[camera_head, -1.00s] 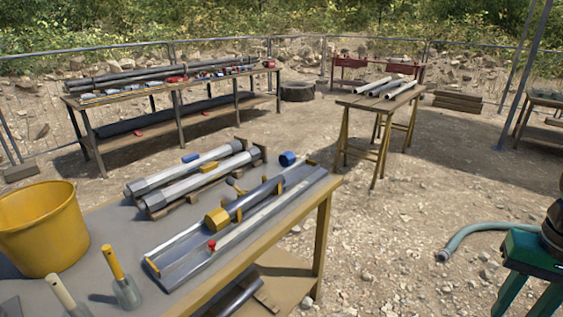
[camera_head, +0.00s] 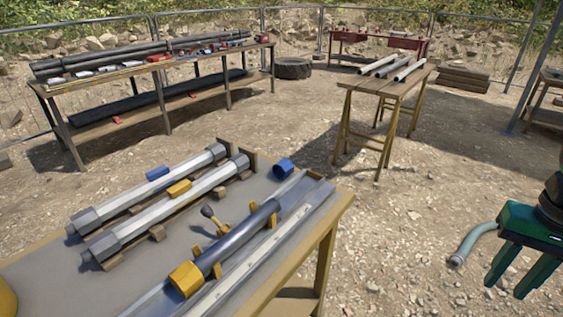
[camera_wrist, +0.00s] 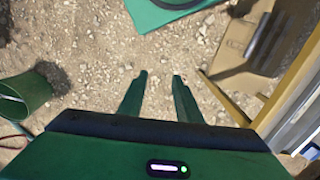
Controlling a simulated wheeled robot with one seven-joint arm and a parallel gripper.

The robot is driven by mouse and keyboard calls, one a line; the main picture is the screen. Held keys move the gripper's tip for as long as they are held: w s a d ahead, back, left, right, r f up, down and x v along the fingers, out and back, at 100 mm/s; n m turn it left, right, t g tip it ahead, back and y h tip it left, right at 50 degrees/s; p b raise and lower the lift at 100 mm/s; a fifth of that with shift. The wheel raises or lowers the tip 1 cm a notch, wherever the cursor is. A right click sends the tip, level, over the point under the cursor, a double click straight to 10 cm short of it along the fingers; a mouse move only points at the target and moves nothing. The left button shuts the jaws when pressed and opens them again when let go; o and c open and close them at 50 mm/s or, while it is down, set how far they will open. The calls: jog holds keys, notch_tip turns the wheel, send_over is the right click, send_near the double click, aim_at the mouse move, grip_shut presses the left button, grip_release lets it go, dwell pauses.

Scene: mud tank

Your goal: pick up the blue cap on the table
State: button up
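The blue cap (camera_head: 284,167) is a short blue cylinder at the far end of the near grey-topped table (camera_head: 200,225), beside the end of a dark tube (camera_head: 240,237). My gripper (camera_head: 506,290) hangs over the gravel to the right of the table, well apart from the cap. Its two green fingers are spread, with bare ground between them in the wrist view (camera_wrist: 160,77).
Two grey tubes with blue and yellow blocks (camera_head: 158,172) lie left of the cap. A yellow collar (camera_head: 187,278) sits on the dark tube. A green hose (camera_head: 478,240) lies beside my gripper. Gravel is open between the near table and the trestle table (camera_head: 386,88).

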jog(key=shift+w+d, duration=0.2)
jog(key=shift+w, duration=0.2)
